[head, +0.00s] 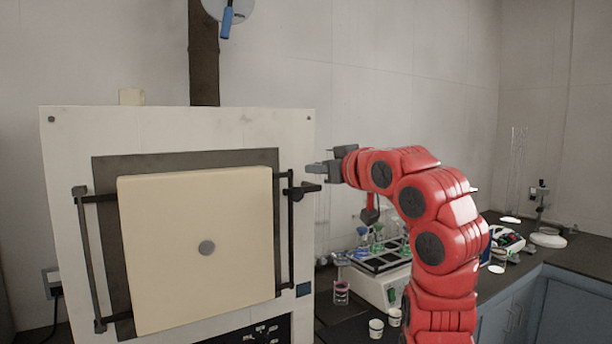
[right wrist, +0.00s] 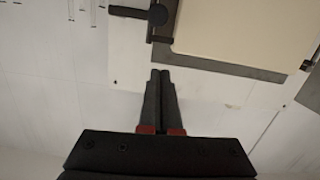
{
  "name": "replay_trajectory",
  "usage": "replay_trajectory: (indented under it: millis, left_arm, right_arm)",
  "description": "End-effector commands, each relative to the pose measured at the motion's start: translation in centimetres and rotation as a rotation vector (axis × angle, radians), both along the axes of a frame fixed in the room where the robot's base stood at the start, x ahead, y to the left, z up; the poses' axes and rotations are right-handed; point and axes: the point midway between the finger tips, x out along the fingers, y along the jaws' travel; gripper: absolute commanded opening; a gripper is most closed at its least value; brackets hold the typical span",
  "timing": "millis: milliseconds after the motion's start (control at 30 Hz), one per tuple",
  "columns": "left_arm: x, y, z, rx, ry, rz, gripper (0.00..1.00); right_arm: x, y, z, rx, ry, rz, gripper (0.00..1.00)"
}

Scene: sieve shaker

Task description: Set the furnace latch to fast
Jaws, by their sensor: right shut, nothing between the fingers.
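The furnace (head: 75,140) is a large white box with a cream door (head: 190,250) that sits against its front in a black frame. The furnace latch (head: 303,189) is a short black handle on the bar at the door's right edge, and it points right, roughly level. In the right wrist view the latch (right wrist: 132,12) shows at the top, with a round black end. My right gripper (head: 310,169) is shut and empty, just above and right of the latch, apart from it. Its fingers (right wrist: 160,75) lie together in the right wrist view. My left gripper is not in view.
A white shaker (head: 384,290) with coloured flasks stands on the dark counter right of the furnace, partly behind my right arm. Small cups (head: 376,328) stand in front. A blue-handled lever (head: 227,22) hangs above the furnace.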

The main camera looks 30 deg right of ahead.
Motion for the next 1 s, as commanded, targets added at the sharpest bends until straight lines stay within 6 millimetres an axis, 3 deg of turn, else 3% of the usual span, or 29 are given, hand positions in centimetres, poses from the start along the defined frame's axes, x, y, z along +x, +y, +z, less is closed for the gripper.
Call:
replay_trajectory:
  millis: [200, 767, 867, 1000]
  left_arm:
    - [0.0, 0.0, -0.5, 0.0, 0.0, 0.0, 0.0]
    - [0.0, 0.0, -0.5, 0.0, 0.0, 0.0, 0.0]
    - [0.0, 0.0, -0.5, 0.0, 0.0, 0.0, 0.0]
    - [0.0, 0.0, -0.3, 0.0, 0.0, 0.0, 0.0]
  right_arm:
    - [-2.1, -0.2, 0.2, 0.001, -0.002, -0.001, 0.0]
    - [-2.4, -0.1, 0.3, 0.001, -0.001, 0.001, 0.0]
    - [-1.7, -0.3, 0.1, 0.018, -0.015, 0.004, 0.0]
    - [1.6, -1.2, -1.1, 0.117, -0.122, 0.015, 0.0]
